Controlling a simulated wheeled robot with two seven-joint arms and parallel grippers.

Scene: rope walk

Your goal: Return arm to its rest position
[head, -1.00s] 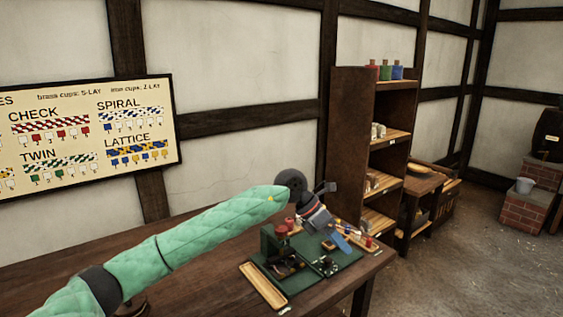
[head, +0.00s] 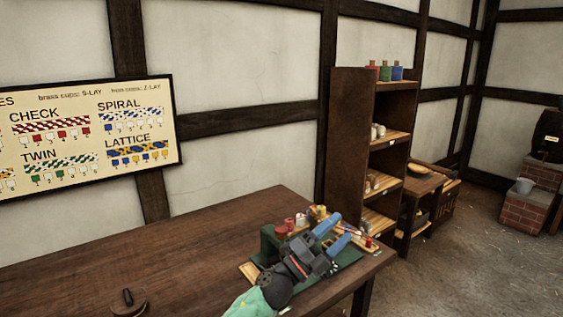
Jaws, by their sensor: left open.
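My left arm comes in from the bottom of the head view, with a green padded sleeve and a dark wrist. My left gripper (head: 339,233) has two blue fingers spread apart, with nothing seen between them. It is over the green work board (head: 348,259) at the right end of the table, and hides much of that board. Whether it touches anything there I cannot tell. My right gripper is not in view.
The wooden table (head: 180,245) is mostly bare to the left, apart from a small round wooden piece with a dark peg (head: 128,302). Small red and white pieces (head: 290,222) stand behind the gripper. A tall shelf (head: 350,145) stands behind the table's right end.

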